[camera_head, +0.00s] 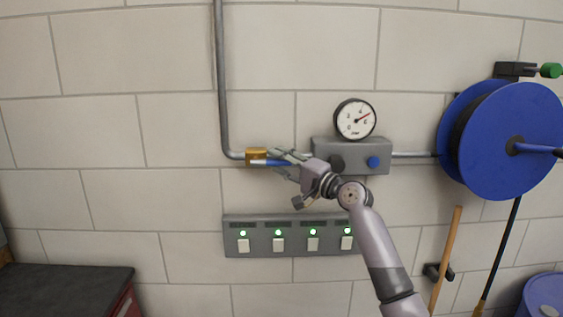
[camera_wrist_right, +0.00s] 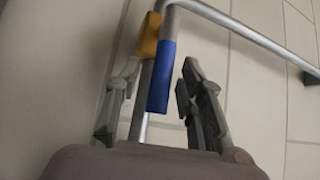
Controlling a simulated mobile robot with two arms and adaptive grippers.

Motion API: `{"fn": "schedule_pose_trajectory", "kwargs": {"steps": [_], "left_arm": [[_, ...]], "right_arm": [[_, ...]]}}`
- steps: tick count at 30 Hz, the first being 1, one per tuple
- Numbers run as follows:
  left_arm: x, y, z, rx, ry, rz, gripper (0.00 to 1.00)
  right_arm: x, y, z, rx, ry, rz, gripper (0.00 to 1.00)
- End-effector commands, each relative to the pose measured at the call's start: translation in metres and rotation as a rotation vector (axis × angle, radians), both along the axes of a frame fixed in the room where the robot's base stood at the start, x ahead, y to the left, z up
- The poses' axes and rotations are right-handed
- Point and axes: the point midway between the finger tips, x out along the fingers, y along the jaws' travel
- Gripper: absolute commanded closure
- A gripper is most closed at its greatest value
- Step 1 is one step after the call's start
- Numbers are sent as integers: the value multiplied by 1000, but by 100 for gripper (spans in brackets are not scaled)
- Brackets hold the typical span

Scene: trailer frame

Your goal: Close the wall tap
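The wall tap has a brass body (camera_head: 256,157) on a grey pipe (camera_head: 222,90) and a blue lever handle (camera_head: 268,163). In the head view the lever lies along the horizontal pipe, pointing right. In the right wrist view the brass body (camera_wrist_right: 150,36) and blue lever (camera_wrist_right: 162,76) show in line with the pipe. My right gripper (camera_head: 278,158) is at the lever from the right. In the right wrist view its two fingers (camera_wrist_right: 157,88) are spread, one on each side of the lever, with gaps to both. My left gripper is not in view.
A grey box (camera_head: 352,157) with a knob and blue button, below a gauge (camera_head: 355,118), sits right of the tap. A switch panel (camera_head: 290,236) is below. A blue hose reel (camera_head: 510,140) is at right, a dark counter (camera_head: 65,290) at lower left.

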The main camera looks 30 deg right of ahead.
Motion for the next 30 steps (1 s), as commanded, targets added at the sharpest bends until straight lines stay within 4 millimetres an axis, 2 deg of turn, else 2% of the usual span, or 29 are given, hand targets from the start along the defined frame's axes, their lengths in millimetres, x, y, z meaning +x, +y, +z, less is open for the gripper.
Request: {"fn": "schedule_pose_trajectory", "kwargs": {"steps": [2, 18, 30], "left_arm": [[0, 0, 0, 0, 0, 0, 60], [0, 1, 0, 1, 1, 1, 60], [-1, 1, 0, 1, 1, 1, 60]], "right_arm": [[0, 0, 0, 0, 0, 0, 65], [0, 0, 0, 0, 0, 0, 100], [0, 0, 0, -1, 1, 0, 100]]}}
